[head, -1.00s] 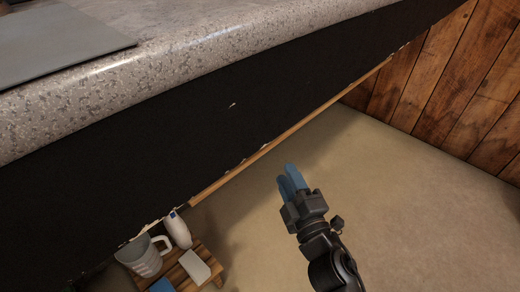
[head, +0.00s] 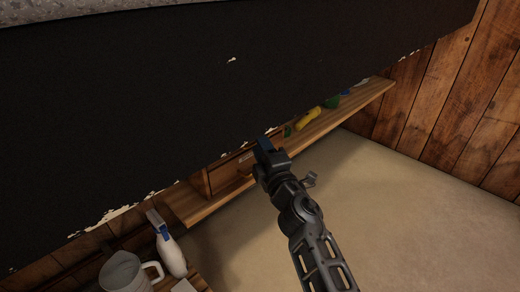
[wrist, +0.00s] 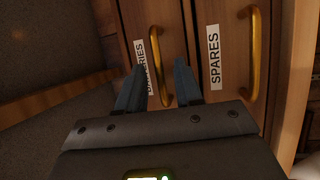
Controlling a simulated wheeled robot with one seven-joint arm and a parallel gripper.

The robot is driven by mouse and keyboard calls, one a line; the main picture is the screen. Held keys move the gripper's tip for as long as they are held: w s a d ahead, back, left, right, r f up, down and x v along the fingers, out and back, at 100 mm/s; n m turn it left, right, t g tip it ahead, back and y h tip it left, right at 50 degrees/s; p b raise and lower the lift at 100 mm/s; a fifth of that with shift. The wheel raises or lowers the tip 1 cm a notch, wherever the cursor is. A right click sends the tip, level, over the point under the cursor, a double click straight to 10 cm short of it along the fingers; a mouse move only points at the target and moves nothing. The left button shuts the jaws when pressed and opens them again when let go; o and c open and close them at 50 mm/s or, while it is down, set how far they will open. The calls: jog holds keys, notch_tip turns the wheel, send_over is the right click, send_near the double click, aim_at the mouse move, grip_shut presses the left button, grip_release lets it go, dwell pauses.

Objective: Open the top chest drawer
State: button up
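A small wooden chest (head: 226,172) stands on a shelf below the big black panel. In the wrist view two drawer fronts show sideways, with the labels' upper side to the left. The upper drawer (wrist: 143,20) has a partly hidden label that seems to read BATTERIES and a brass handle (wrist: 158,62). The lower drawer (wrist: 236,20) is labelled SPARES and has its own brass handle (wrist: 253,50). Both drawers look closed. My gripper (wrist: 159,82) is open, its blue fingers either side of the upper handle. In the head view my gripper (head: 264,145) is at the chest's front.
The wooden shelf (head: 330,121) carries a yellow thing (head: 308,118) and a green thing (head: 332,101) right of the chest. A white spray bottle (head: 171,252) and a jug (head: 124,274) stand at lower left. The black panel (head: 150,100) overhangs the chest. The floor in front is clear.

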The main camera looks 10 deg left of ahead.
jog(key=shift+w+a, duration=0.15)
jog(key=shift+w, duration=0.1)
jog(key=shift+c, duration=0.5)
grip_shut()
dwell(0.9)
